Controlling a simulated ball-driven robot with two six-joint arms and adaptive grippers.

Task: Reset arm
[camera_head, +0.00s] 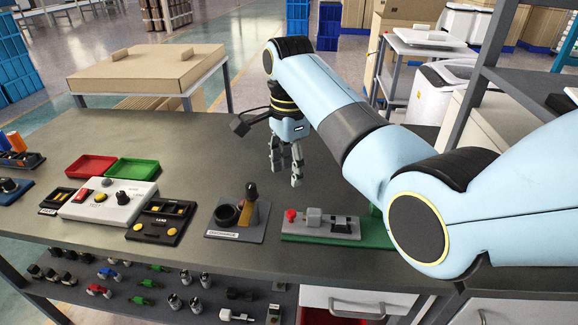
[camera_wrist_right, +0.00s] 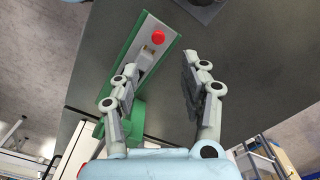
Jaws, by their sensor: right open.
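My right arm (camera_head: 320,95) is light blue with dark joints and comes in from the right. My right gripper (camera_head: 286,165) points down above the grey table (camera_head: 340,195), behind the row of devices. It is open and empty; in the right wrist view its two fingers (camera_wrist_right: 155,92) stand apart with dark tabletop between them. A green-based fixture (camera_head: 325,228) with a red knob and a grey block stands at the table's front. It also shows in the right wrist view (camera_wrist_right: 125,70), partly behind the left finger. My left gripper is not in view.
Left of the fixture are a device with a dark ring (camera_head: 225,214), a white button box (camera_head: 110,200), and red (camera_head: 90,166) and green (camera_head: 133,168) trays. A shelf below holds several small parts. The tabletop behind the devices is clear. A metal rack (camera_head: 485,80) stands at right.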

